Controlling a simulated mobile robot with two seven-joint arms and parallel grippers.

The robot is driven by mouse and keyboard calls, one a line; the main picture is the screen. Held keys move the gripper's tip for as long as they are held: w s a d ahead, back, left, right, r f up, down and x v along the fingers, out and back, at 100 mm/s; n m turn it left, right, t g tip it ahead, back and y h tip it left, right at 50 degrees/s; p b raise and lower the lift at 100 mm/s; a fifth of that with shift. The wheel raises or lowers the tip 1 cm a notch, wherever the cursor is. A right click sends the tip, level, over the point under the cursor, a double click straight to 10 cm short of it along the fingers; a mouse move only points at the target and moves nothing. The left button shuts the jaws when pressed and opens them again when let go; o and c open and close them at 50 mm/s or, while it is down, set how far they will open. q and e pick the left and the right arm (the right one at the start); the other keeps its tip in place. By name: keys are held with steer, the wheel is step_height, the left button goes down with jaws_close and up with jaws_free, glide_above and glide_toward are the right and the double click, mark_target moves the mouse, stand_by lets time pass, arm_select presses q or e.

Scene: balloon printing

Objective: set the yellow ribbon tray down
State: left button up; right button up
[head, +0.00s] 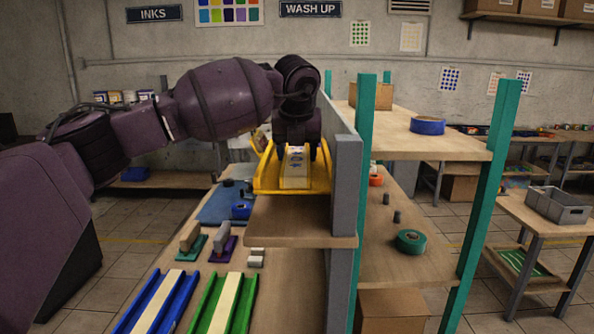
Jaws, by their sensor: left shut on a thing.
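The yellow ribbon tray (264,178) is at the middle of the head view, with a cream ribbon strip (293,172) bearing small blue marks along it. It is on or just above a small wooden shelf (290,225); I cannot tell whether it touches. My left gripper (296,150) reaches down over the tray from above and is shut on it; its fingertips are mostly hidden. The tray's far end is partly hidden behind my gripper. My right gripper is not in view.
A grey upright panel (347,185) stands just right of the tray. Below lie a blue tray (150,305) and a green tray (212,305) with cream strips. Stamps (222,240) stand behind them. Teal posts (490,180) hold shelves with blue tape (427,126) and green tape (411,241).

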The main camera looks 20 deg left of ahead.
arm_select(q)
steer(key=shift+f+p, duration=0.3)
steer(key=shift+f, duration=2.1)
steer(key=shift+f, duration=0.2)
steer(key=o, duration=1.1)
steer(key=shift+r, duration=0.15)
